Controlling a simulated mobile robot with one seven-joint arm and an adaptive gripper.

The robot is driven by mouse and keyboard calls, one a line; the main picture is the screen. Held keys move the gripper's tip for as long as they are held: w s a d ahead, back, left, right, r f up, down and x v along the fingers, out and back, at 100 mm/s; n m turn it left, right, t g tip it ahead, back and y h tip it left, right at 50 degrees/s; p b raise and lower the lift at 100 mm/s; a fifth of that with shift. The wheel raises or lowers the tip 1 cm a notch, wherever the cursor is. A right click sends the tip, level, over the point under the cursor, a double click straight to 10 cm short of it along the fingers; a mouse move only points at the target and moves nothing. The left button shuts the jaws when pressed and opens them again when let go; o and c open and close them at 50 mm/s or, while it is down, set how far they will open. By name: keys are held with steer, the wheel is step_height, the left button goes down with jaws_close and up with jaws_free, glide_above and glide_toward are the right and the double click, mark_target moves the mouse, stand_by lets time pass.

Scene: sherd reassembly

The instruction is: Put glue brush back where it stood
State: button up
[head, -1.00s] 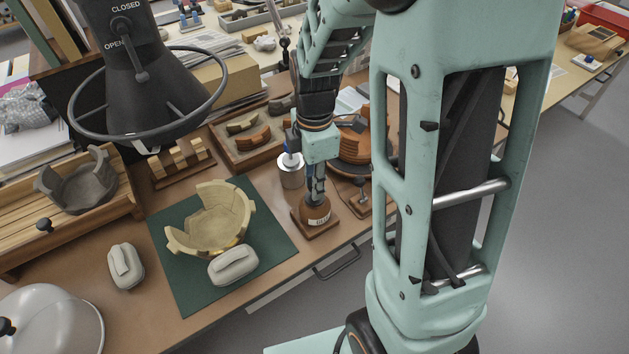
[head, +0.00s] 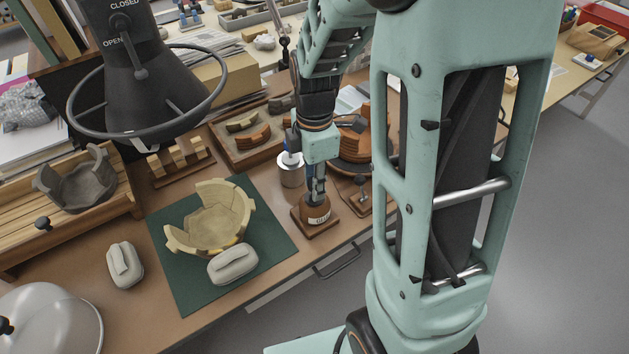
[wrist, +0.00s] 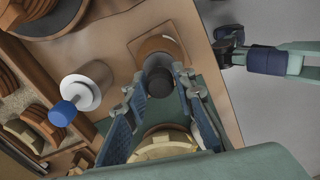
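The glue pot (head: 318,212) stands upright on a square wooden base near the table's front edge, with part of its label showing. My gripper (head: 317,192) points straight down just above the pot. In the wrist view the dark round top of the glue brush (wrist: 160,83) lies between the two fingertips of my gripper (wrist: 160,78). The fingers stand apart on either side of it and look open. The brush's lower part is hidden, and it appears to sit in the pot.
A metal can (head: 291,172) with a white top and blue knob stands close left of my gripper. A partly rebuilt bowl (head: 212,215) sits on a green mat (head: 185,290). A wooden stand with a small knob (head: 360,198) is close on the right.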

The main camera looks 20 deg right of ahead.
steer(key=o, duration=0.3)
steer(key=shift+o, duration=0.2)
step_height(320, 180, up, 12)
stand_by(0.4)
steer(key=shift+d, duration=0.1)
